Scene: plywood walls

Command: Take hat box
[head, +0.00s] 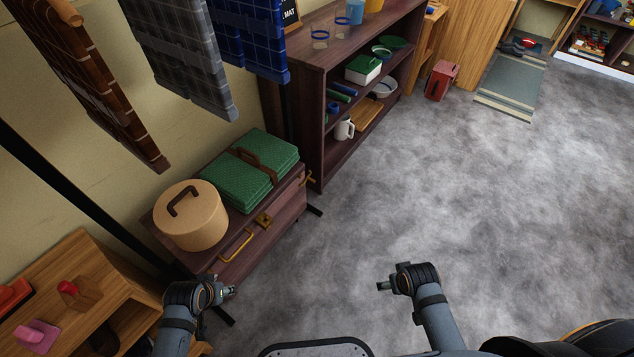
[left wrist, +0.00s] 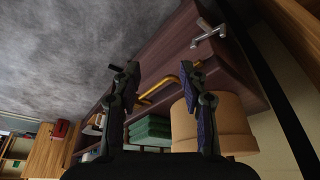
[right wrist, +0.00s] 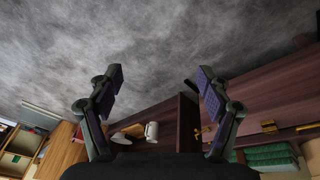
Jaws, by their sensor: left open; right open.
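The hat box (head: 191,219) is a round tan box with a dark brown strap handle on its lid. It stands upright on the left end of a dark wooden chest (head: 262,243). It also shows in the left wrist view (left wrist: 213,128), beyond my left fingers. My left gripper (head: 230,292) is open and empty, in front of the chest and apart from the box. In the left wrist view its fingers (left wrist: 163,90) are spread. My right gripper (head: 382,286) is open and empty over the floor, and its spread fingers (right wrist: 160,90) show in the right wrist view.
A green folded bundle with a brown strap (head: 250,170) lies beside the box on the chest. A dark shelf (head: 312,110) stands behind. A wooden rack (head: 85,262) is at left. Fabrics (head: 180,50) hang above. The grey floor (head: 450,190) is clear at right.

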